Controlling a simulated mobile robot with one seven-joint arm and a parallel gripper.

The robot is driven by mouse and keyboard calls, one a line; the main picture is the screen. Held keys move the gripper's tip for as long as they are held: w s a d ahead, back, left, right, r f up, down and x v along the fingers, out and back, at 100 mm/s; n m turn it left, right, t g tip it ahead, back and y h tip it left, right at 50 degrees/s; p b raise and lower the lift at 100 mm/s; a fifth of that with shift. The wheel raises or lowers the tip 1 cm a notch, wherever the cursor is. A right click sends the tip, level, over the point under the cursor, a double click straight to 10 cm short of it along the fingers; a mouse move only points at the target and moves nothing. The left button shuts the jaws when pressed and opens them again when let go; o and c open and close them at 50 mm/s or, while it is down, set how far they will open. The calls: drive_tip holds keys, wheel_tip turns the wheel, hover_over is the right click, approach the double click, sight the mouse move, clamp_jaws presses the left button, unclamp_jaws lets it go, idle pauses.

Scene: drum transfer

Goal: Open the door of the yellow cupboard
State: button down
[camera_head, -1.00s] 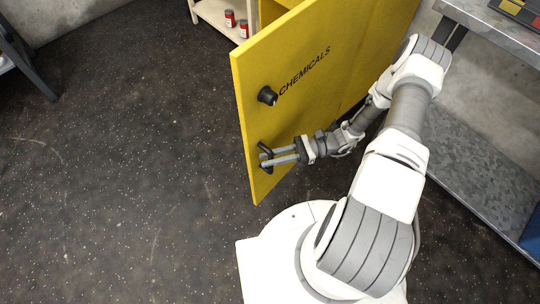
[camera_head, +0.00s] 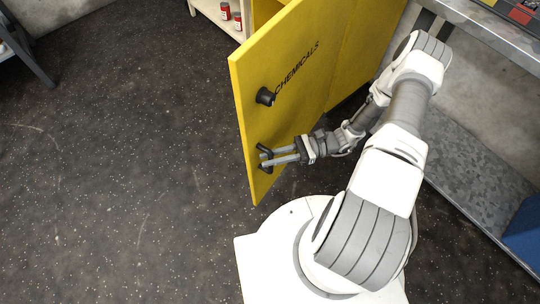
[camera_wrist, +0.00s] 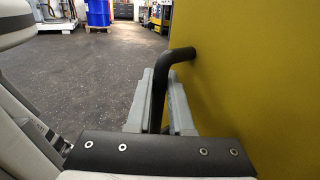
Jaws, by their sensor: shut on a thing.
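The yellow cupboard's door (camera_head: 300,85) stands swung open, marked "CHEMICALS", with a round black knob (camera_head: 265,96) above its handle. The black bar handle (camera_head: 264,150) is near the door's lower free edge. My gripper (camera_head: 266,158) is shut on this handle. In the wrist view the handle (camera_wrist: 180,56) bends out from the yellow door face (camera_wrist: 250,80) and passes down between my two grey fingers (camera_wrist: 160,100). The lower part of the handle is hidden there. Only a strip of the cupboard's inside (camera_head: 266,12) shows behind the door.
A pale shelf (camera_head: 212,12) with red cans (camera_head: 237,20) stands behind the door's free edge. A grey metal bench (camera_head: 490,30) with a lower shelf is at the right. The dark floor (camera_head: 120,150) at the left is clear. A blue drum (camera_wrist: 97,12) stands far off.

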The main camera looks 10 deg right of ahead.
drive_tip(key=shift+s+d, duration=0.35)
drive_tip(key=shift+d, duration=0.05)
idle(0.4)
drive_tip(key=c, duration=0.8)
unclamp_jaws()
drive_tip(key=shift+d, duration=0.1)
drive_tip(key=d, duration=0.5)
drive_tip(key=d+p, duration=0.1)
drive_tip(key=d, duration=1.1)
drive_tip(key=shift+w+d, duration=0.1)
drive_tip(key=shift+w, duration=0.3)
